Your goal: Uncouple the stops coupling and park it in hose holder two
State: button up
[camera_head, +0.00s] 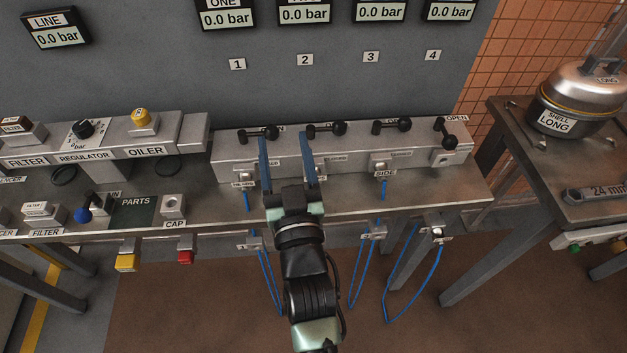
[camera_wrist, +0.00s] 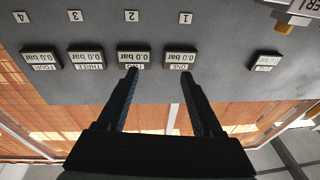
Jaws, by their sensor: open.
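No stops label is readable; the second port is mostly hidden by my gripper. A coupling with a blue hose (camera_head: 247,200) hangs at the first port, another at the third port marked SIDE (camera_head: 384,188). Hose holders line the bench front, one below port three (camera_head: 373,232); any holder below port two is hidden behind my wrist.
Black valve handles top the manifold; the fourth handle (camera_head: 447,132) is turned differently from the others. A coupling sits in the rightmost holder (camera_head: 438,234). Filter and oiler blocks (camera_head: 90,150) stand left. A right-hand table (camera_head: 560,170) holds a pot (camera_head: 585,92). Gauges read 0.0 bar.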

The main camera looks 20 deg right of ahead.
jog(key=s+d+f+g, duration=0.1)
jog(key=s+d+f, duration=0.1)
jog(key=f, duration=0.5)
jog(key=s+d+f+g+h+b, duration=0.1)
jog(key=s+f, duration=0.3)
jog(key=f, duration=0.4)
jog(key=shift+s+d+f+m+b, duration=0.25)
jog(key=shift+d+f+m+b, duration=0.05)
jog(key=shift+d, duration=0.1)
jog(key=shift+w, duration=0.1)
jog(key=b+x, duration=0.6)
jog(key=shift+w+f, duration=0.3)
jog(key=shift+f, duration=0.05)
jog(key=b+x, duration=0.1)
jog(key=b, duration=0.2)
jog(key=shift+w+d+r, duration=0.1)
jog(key=shift+w+d, duration=0.15)
jog(key=shift+w, duration=0.05)
jog(key=shift+w+r+b, duration=0.2)
jog(key=shift+w+b, duration=0.05)
jog(key=shift+b, duration=0.1)
jog(key=shift+d, duration=0.1)
